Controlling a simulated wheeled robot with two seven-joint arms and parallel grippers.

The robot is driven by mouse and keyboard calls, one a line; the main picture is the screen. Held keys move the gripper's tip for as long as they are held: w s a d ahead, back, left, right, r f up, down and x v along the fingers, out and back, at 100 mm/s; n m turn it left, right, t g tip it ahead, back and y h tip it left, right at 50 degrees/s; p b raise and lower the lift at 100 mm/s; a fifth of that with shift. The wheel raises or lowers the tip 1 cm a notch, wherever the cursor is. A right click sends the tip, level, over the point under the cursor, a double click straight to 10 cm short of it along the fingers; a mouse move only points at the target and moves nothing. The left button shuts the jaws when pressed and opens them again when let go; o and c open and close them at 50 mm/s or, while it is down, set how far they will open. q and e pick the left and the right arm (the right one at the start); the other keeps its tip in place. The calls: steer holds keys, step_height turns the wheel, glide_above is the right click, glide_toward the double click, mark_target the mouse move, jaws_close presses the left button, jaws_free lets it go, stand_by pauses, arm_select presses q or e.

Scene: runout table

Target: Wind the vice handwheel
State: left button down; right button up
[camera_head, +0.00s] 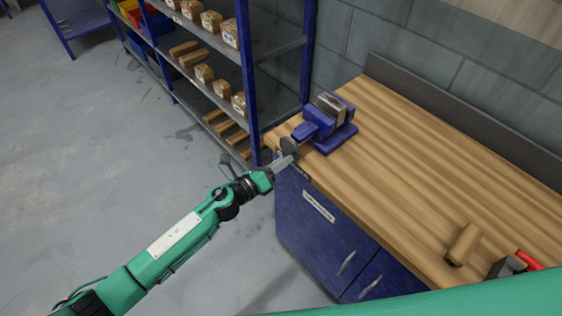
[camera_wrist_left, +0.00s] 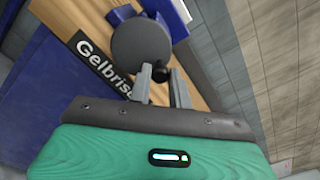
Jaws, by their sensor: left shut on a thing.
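The blue vice (camera_head: 327,122) is mounted at the far left corner of the wooden workbench. Its dark round handwheel (camera_head: 288,146) faces the bench's front edge. In the left wrist view the grey handwheel (camera_wrist_left: 140,45) shows as a disc with a small black knob (camera_wrist_left: 160,73) at its lower right. My left gripper (camera_head: 284,162) reaches the handwheel from the front. Its two grey fingers (camera_wrist_left: 160,90) are shut on the knob, at the wheel's rim. My right gripper is not in view.
The workbench (camera_head: 400,140) has a blue cabinet (camera_head: 320,235) below. A wooden block (camera_head: 463,244) and a red-handled tool (camera_head: 528,260) lie at the right end. A blue shelf rack (camera_head: 252,70) with boxes stands left of the vice. The bench's middle is clear.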

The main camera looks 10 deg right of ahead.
arm_select(q)
steer(key=n+p, duration=0.2)
steer(key=n, duration=0.1)
steer(key=shift+w+a+r, duration=0.1)
steer(key=shift+w+r, duration=0.1)
steer(key=shift+r, duration=0.2)
steer(key=n+p, duration=0.2)
steer(key=shift+w+a+r+n, duration=0.2)
steer(key=shift+r+n, duration=0.1)
steer(key=shift+r, duration=0.1)
steer(key=shift+n, duration=0.3)
steer(key=shift+w+f+n, duration=0.1)
steer(key=shift+n, duration=0.2)
